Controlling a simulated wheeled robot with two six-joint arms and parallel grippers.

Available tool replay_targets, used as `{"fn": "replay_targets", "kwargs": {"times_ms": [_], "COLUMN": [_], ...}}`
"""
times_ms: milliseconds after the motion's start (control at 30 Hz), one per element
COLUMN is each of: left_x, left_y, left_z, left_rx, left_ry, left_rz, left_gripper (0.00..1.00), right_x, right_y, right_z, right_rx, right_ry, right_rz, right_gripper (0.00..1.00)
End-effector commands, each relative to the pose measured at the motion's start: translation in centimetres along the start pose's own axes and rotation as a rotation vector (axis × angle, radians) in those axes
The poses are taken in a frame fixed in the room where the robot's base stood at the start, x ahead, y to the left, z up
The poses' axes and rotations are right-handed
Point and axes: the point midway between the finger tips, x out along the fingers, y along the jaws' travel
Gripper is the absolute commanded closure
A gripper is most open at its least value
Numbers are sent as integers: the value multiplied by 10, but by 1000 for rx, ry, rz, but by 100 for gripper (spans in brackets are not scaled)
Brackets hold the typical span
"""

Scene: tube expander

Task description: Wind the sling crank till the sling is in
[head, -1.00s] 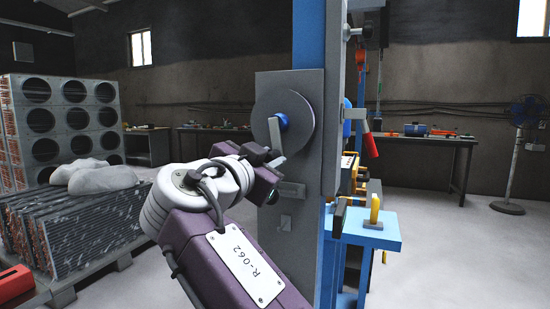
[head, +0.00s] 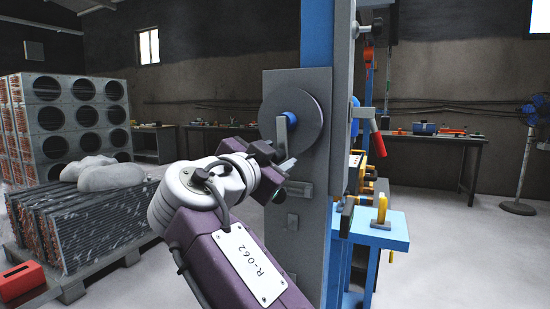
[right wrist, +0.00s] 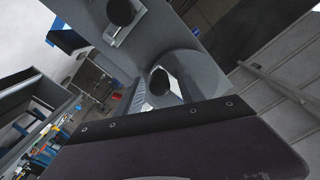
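The sling crank is a grey disc (head: 308,110) with a blue hub and a short grey arm (head: 283,138) hanging down, on the side of the machine's upright column. My right gripper (head: 282,160) is at the lower end of that arm, in front of the disc's lower edge. In the right wrist view a dark round knob (right wrist: 160,82) shows just past the gripper body, before the grey disc (right wrist: 200,68). Whether the fingers touch or grip the knob cannot be made out. The sling cannot be clearly picked out. My left gripper is out of view.
The blue and grey column (head: 314,210) stands close to my right arm. A blue side shelf (head: 390,237) with yellow parts is to its right. A pallet of finned coils (head: 85,225) stands at left. A workbench (head: 440,142) and a blue fan (head: 535,110) are behind.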

Motion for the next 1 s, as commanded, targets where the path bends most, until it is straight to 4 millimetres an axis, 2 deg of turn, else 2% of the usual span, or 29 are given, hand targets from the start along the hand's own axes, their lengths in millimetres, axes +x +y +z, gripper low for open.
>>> {"fn": "replay_targets", "kwargs": {"times_ms": [167,233,500,600,733,1000], "left_x": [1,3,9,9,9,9], "left_y": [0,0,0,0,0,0], "left_z": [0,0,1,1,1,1], "left_rx": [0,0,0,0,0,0], "left_ry": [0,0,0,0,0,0], "left_rz": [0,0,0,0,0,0], "left_gripper": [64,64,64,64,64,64], "right_x": [-2,-10,-68,-83,-90,-89], "right_y": [0,0,0,-1,0,1], "right_z": [2,3,2,2,1,0], "right_rx": [-2,-2,-1,-2,-1,-1], "right_ry": [-3,-4,-4,-3,-1,2], "right_rz": [0,-1,-3,-2,0,5], "right_gripper": [55,55,55,55,55,55]}}
